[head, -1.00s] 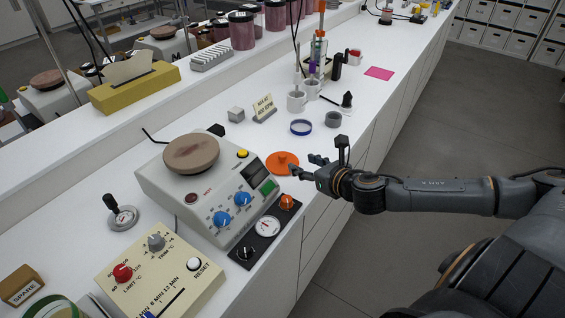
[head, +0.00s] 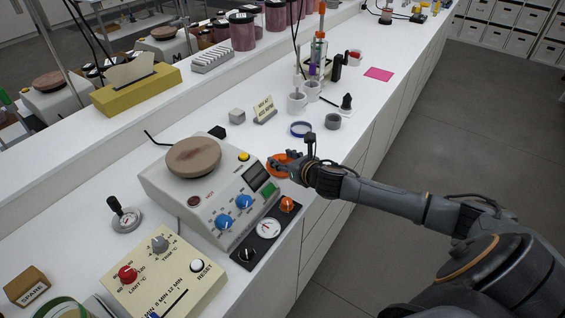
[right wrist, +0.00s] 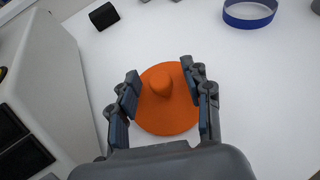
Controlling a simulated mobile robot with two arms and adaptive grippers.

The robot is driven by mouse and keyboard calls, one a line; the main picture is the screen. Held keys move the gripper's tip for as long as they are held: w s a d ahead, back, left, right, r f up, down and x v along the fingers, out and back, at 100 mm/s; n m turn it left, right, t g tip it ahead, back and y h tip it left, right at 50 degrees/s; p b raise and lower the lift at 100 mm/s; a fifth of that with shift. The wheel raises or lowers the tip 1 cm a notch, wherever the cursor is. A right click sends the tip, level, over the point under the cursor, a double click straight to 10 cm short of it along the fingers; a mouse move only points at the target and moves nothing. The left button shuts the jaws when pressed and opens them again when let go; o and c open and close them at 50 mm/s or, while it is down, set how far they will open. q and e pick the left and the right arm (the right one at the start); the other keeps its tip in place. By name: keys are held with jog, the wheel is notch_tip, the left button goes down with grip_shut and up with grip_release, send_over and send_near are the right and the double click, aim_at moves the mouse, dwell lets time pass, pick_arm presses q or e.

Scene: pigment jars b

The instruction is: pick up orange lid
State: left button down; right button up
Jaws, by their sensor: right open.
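The orange lid (right wrist: 165,118) is a round disc with a raised knob, lying flat on the white counter. In the head view the orange lid (head: 274,163) shows only in part, behind my right gripper (head: 288,165). In the right wrist view my right gripper (right wrist: 163,98) is open, with one finger on each side of the knob. Its fingers overlap the lid's left and right edges in the picture. I cannot tell whether they touch it. My left gripper is not in view.
A hot plate (head: 215,190) with a brown round top stands close left of the lid. A small sign (head: 264,110) and a grey cube (head: 237,116) stand farther back. The counter's front edge is near.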

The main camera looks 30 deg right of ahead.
jog(key=shift+w+f, duration=0.1)
jog(key=shift+w, duration=0.1)
grip_shut()
